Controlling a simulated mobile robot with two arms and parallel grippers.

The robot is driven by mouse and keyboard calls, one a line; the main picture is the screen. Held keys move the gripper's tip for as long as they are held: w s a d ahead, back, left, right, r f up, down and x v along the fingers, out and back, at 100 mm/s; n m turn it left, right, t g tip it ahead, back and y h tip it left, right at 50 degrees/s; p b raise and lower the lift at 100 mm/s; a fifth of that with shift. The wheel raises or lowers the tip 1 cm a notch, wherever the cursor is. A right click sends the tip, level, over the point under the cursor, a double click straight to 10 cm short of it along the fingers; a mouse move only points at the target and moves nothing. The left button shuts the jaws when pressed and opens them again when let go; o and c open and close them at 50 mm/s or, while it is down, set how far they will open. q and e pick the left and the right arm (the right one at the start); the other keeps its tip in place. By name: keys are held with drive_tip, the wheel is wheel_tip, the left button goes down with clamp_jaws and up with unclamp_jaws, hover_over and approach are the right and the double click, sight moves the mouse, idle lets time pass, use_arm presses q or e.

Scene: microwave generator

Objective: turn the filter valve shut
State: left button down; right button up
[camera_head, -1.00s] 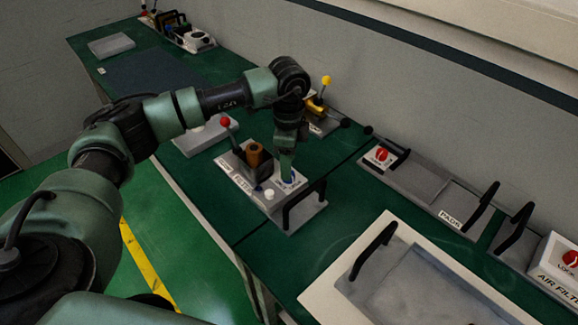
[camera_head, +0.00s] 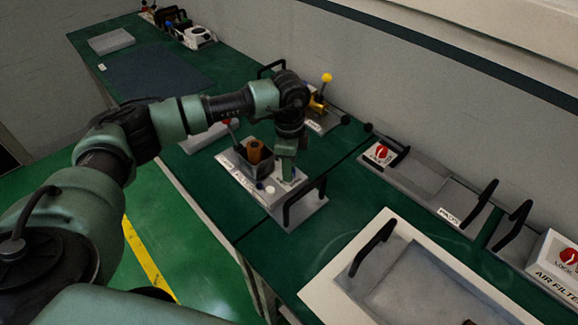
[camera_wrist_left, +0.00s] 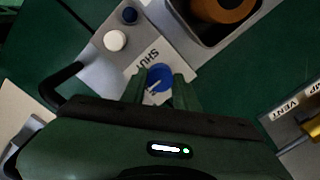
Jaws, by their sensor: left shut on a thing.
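The filter valve is a small round blue knob (camera_wrist_left: 158,76) with a pale pointer mark, beside a "SHUT" label (camera_wrist_left: 143,61) in the left wrist view. The pointer lies toward the lower left of that picture, away from the label. My left gripper (camera_wrist_left: 158,92) is shut on the knob, one green finger on each side. In the head view the left gripper (camera_head: 288,170) points down at the filter unit (camera_head: 309,208), and its fingers mostly hide the knob. My right gripper is not in view.
An orange-brown cylinder (camera_head: 254,151) stands in a dark box just left of the gripper. A black handle (camera_head: 304,200) rises at the unit's right end. A yellow-knobbed lever (camera_head: 326,78) stands behind.

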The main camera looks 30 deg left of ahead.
use_arm(q)
drive_tip(key=m+b, duration=0.2)
drive_tip(key=m, duration=0.1)
drive_tip(key=shift+f+m, duration=0.15)
drive_tip(key=shift+m, duration=0.15)
drive_tip(key=m+b, duration=0.3)
drive_tip(key=m, duration=0.2)
drive_tip(key=shift+b, duration=0.35)
drive_tip(key=m+b, duration=0.2)
drive_tip(key=m, duration=0.3)
drive_tip(key=m+b, duration=0.2)
drive_tip(key=m, duration=0.2)
drive_tip(key=shift+r+m, duration=0.2)
drive_tip(key=shift+m, duration=0.1)
drive_tip(key=c, duration=1.1)
unclamp_jaws()
drive_tip(key=shift+o, duration=0.2)
